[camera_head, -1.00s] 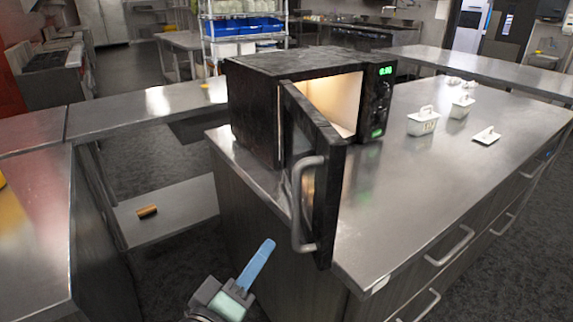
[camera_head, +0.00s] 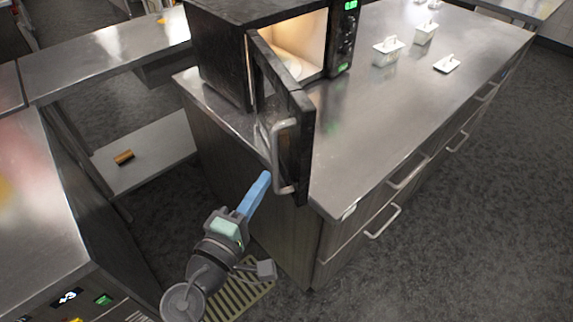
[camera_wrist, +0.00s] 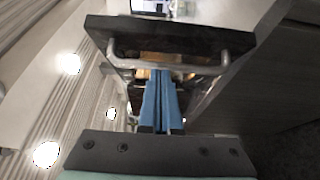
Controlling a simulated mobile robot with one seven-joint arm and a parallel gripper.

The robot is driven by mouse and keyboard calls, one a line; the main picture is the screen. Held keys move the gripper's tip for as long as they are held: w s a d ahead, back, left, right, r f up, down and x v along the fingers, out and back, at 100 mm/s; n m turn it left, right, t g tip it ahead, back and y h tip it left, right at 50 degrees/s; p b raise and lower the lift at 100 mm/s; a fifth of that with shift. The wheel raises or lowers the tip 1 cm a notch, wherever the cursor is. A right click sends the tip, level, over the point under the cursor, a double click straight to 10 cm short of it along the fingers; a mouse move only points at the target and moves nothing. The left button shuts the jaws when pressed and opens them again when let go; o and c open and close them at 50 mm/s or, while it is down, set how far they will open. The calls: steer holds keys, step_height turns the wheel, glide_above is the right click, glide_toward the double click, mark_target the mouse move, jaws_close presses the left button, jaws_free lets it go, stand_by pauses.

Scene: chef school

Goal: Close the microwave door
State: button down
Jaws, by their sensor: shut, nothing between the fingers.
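The black microwave (camera_head: 215,60) stands on the steel counter, its lit inside showing. Its door (camera_head: 303,135) is open and juts toward me past the counter edge. The door's grey handle (camera_head: 284,150) faces left in the head view. My gripper (camera_head: 266,176) is shut and empty, its blue fingers pointing up at the handle's lower part, close to it. Whether they touch cannot be told. In the wrist view, the door (camera_wrist: 170,40) spans the top with its handle (camera_wrist: 222,52), and my shut fingers (camera_wrist: 158,73) point at the middle of it.
The steel counter (camera_head: 370,120) carries small white lidded pots (camera_head: 387,50) and a loose lid (camera_head: 447,64) to the right of the microwave. Drawer handles (camera_head: 408,172) stick out of its front. Another steel counter (camera_head: 40,200) stands on the left. Dark floor is free at the right.

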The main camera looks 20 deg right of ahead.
mark_target(296, 157)
steer(key=shift+w+d+p, duration=0.25)
steer(key=shift+d, duration=0.7)
steer(key=shift+w+d+p, duration=0.25)
steer(key=shift+d, duration=0.7)
steer(key=shift+w+d+p, duration=0.25)
steer(key=shift+d, duration=0.7)
